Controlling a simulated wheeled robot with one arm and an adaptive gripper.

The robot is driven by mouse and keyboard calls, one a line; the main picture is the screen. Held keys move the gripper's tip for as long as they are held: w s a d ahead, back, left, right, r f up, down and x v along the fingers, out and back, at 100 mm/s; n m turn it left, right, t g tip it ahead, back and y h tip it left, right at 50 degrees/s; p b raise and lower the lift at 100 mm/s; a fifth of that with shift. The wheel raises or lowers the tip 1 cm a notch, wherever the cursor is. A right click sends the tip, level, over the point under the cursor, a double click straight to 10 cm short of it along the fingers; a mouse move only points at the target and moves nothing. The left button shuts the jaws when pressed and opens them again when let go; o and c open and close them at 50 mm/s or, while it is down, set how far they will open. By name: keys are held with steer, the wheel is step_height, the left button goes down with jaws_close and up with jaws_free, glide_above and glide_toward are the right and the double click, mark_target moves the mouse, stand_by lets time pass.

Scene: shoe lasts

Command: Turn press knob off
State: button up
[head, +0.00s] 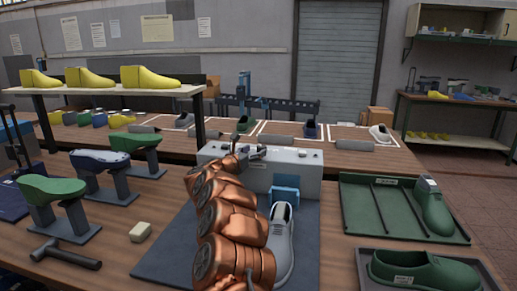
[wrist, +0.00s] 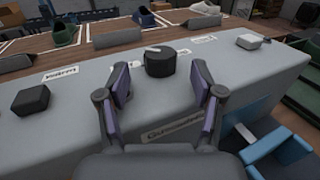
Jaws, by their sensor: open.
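The press (head: 230,150) is a grey box on the bench, with a blue part (head: 286,187) at its front. In the wrist view its top (wrist: 85,110) fills much of the picture. The press knob (wrist: 160,64) is a dark round dial with a pale pointer mark on top, aimed toward the left. My gripper (wrist: 159,82) is open, its two purple-padded fingers on either side of the knob's near side. Whether the pads touch it cannot be told. In the head view my copper arm hides part of the press, and the knob is not clear.
A grey shoe (head: 281,240) stands in front of the press. Green trays (head: 362,215) lie right; shoe lasts on stands (head: 62,228) are left.

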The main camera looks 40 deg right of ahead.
mark_target(259, 149)
steer(key=shift+p+x, duration=0.35)
steer(key=shift+x, duration=1.3)
steer(key=c, duration=1.1)
steer(key=b, duration=0.2)
steer(key=shift+f+t+b, duration=0.3)
steer(key=shift+b, duration=0.05)
steer(key=shift+c, duration=0.2)
steer(key=shift+s+n+b, duration=0.1)
steer(key=shift+n+b, duration=0.2)
steer(key=shift+b, duration=0.15)
steer(key=shift+r+n+t+b, duration=0.15)
steer(key=shift+n+t+b, duration=0.15)
steer(key=shift+t+b, duration=0.5)
steer(key=o, duration=1.1)
steer(key=shift+r, duration=0.15)
steer(key=shift+o, duration=0.2)
